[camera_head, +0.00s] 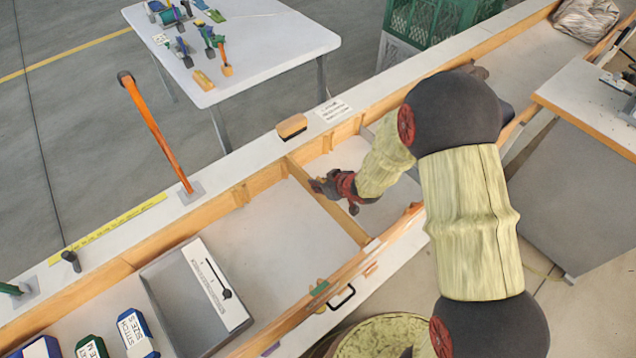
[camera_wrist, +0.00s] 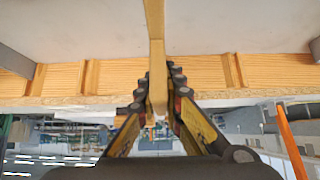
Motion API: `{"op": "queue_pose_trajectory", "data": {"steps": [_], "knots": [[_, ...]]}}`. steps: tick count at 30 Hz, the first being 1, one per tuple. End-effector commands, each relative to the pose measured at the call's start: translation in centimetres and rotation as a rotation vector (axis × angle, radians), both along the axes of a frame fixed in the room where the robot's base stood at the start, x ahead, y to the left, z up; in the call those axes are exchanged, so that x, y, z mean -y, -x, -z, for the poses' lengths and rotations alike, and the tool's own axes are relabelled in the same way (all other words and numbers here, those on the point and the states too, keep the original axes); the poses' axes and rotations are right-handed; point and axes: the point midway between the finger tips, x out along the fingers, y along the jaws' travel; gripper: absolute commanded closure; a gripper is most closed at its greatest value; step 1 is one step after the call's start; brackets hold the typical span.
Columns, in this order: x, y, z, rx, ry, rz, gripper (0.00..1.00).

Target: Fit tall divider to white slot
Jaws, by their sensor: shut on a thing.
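The tall divider (camera_head: 335,215) is a thin wooden board lying across the trough between its back and front rails. Its edge also shows in the wrist view (camera_wrist: 155,28). My gripper (camera_head: 336,190) is over the divider's middle, and in the wrist view my gripper (camera_wrist: 158,100) has its fingers closed on either side of the board. A white mark (camera_head: 372,245) on the front rail is beside the divider's near end; I take it as the white slot's mark. I cannot tell whether the divider's ends sit in the grooves or how deep.
A grey bin (camera_head: 180,305) with a white panel stands in the trough to the left. An orange-handled post (camera_head: 157,130) rises from the back ledge. A wooden-topped block (camera_head: 292,126) lies on that ledge. Front-rail marks include green (camera_head: 318,288).

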Motion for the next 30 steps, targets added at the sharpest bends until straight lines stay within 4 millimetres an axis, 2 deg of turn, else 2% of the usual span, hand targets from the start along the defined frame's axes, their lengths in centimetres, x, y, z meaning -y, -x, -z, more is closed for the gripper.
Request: {"op": "queue_pose_trajectory", "data": {"steps": [30], "knots": [[0.0,-0.1,1.8,0.002,-0.001,0.000,1.00]]}}
